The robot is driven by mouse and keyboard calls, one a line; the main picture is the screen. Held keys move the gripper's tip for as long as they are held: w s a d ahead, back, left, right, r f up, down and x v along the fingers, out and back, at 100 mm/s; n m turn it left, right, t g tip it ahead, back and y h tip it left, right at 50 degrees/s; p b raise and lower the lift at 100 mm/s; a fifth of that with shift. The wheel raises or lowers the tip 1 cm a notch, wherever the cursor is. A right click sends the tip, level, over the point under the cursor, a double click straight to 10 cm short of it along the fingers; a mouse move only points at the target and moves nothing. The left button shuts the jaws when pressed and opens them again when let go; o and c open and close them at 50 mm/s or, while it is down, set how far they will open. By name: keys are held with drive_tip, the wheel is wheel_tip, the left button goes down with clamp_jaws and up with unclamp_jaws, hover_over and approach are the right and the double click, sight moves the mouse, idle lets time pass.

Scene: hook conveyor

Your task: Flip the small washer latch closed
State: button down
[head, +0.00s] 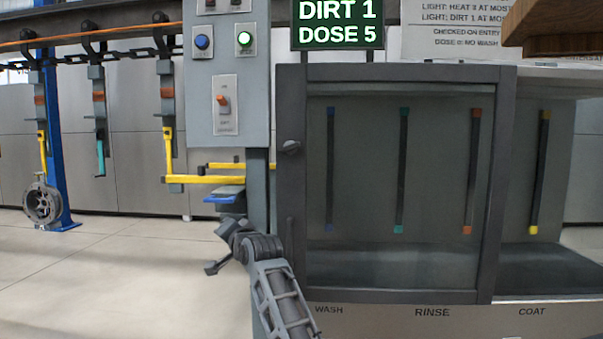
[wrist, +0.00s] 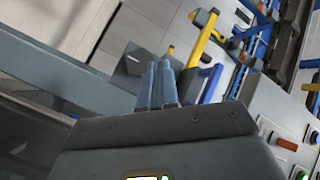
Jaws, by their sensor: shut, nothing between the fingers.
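The washer (head: 393,73) is a grey cabinet with a large see-through front, at the right in the head view. A small dark latch knob (head: 291,147) sits on its left front post, apart from my gripper. Whether the latch is open or closed is hard to tell. My gripper (head: 226,232) is left of and below the latch, in front of the post's left side. In the wrist view my gripper (wrist: 157,84) shows two blue-grey fingers side by side, shut and empty. The latch cannot be made out in the wrist view.
A control panel (head: 226,65) with buttons and an orange switch stands left of the washer. Yellow bars (head: 205,179) and a small blue-edged ledge (head: 224,199) are just above my gripper. Hooks hang from the conveyor (head: 90,34) at left, one carrying a wheel-like part (head: 42,204).

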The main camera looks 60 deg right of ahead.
sight(290, 148)
drive_tip(key=s+d+r+m+h+b, duration=0.1)
drive_tip(key=s+r+m+h+b, duration=0.1)
drive_tip(key=s+m, duration=0.5)
drive_tip(key=s+d+r+m+t+h+b, duration=0.1)
drive_tip(key=s+d+r+m+h+b, duration=0.1)
drive_tip(key=s+m+h, duration=0.3)
drive_tip(key=s+d+r+m+t+h+b, duration=0.1)
drive_tip(key=s+r+m+h, duration=0.3)
drive_tip(key=s+m, duration=0.7)
drive_tip(key=shift+s+d+r+m+b, duration=0.2)
drive_tip(key=shift+d+m+b, duration=0.1)
drive_tip(key=shift+d+b, duration=0.45)
drive_tip(key=p+x, duration=0.1)
drive_tip(key=x, duration=0.2)
drive_tip(key=a+r+p+x, duration=0.1)
drive_tip(key=p+x, duration=0.1)
drive_tip(key=x, duration=0.2)
drive_tip(key=p+x, duration=0.1)
drive_tip(key=x, duration=0.3)
drive_tip(key=shift+w+a+r+p, duration=0.1)
drive_tip(key=shift+r+p, duration=0.25)
drive_tip(key=shift+r, duration=0.1)
drive_tip(key=shift+w+a+r+p, duration=0.1)
drive_tip(key=shift+w+r+p, duration=0.25)
drive_tip(key=shift+r+p, duration=0.4)
